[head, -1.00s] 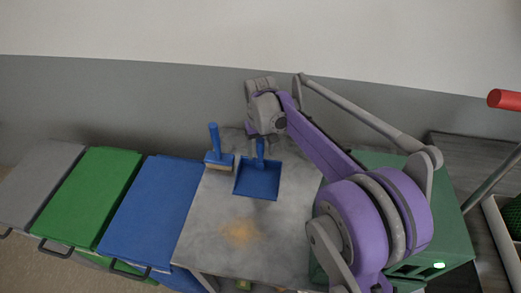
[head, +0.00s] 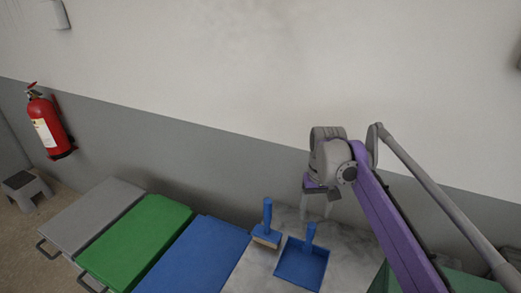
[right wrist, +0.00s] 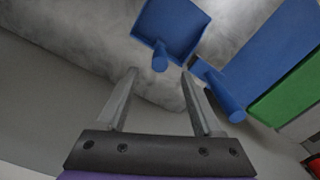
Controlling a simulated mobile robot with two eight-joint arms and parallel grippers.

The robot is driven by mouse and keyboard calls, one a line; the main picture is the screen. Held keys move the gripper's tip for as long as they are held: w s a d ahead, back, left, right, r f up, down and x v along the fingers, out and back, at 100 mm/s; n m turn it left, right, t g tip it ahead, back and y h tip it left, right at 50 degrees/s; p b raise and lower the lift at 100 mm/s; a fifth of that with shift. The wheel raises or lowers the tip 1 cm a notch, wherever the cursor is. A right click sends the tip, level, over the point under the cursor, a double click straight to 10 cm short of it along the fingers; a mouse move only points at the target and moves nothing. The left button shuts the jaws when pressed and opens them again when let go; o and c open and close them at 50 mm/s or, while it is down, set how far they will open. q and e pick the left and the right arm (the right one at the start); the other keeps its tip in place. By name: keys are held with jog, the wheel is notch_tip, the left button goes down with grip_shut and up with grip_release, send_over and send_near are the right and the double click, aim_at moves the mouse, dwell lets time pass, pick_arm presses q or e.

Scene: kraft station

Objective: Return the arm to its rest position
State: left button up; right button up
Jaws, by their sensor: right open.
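My right arm (head: 395,225), purple and grey, reaches in from the lower right of the head view. Its gripper (head: 317,212) hangs pointing down above the back of the grey table, near the blue dustpan (head: 300,265). In the right wrist view the two fingers (right wrist: 158,90) are spread apart with nothing between them. The dustpan (right wrist: 180,25) and the blue-handled brush (right wrist: 222,95) lie beyond the fingertips, apart from them. In the head view the brush (head: 267,225) stands upright left of the dustpan. My left gripper is not in view.
Blue (head: 200,258), green (head: 140,240) and grey (head: 95,220) lidded bins stand in a row to the left. A green box (head: 450,280) shows at the lower right. A red fire extinguisher (head: 48,125) hangs on the back wall. The air above the bins is clear.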

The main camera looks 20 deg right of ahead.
jog(key=s+a+f+n+t+p, duration=0.1)
jog(key=s+a+f, duration=0.1)
jog(key=s, duration=0.5)
jog(key=s+a+f+t+p, duration=0.2)
jog(key=s+a+f, duration=0.1)
jog(key=s+a, duration=0.2)
jog(key=s+a+f+n+t+p, duration=0.1)
jog(key=s+a, duration=0.3)
jog(key=s, duration=0.4)
jog(key=shift+s+f+n+t+p, duration=0.3)
jog(key=shift+s+f+t+p, duration=0.15)
jog(key=shift+f+t, duration=0.35)
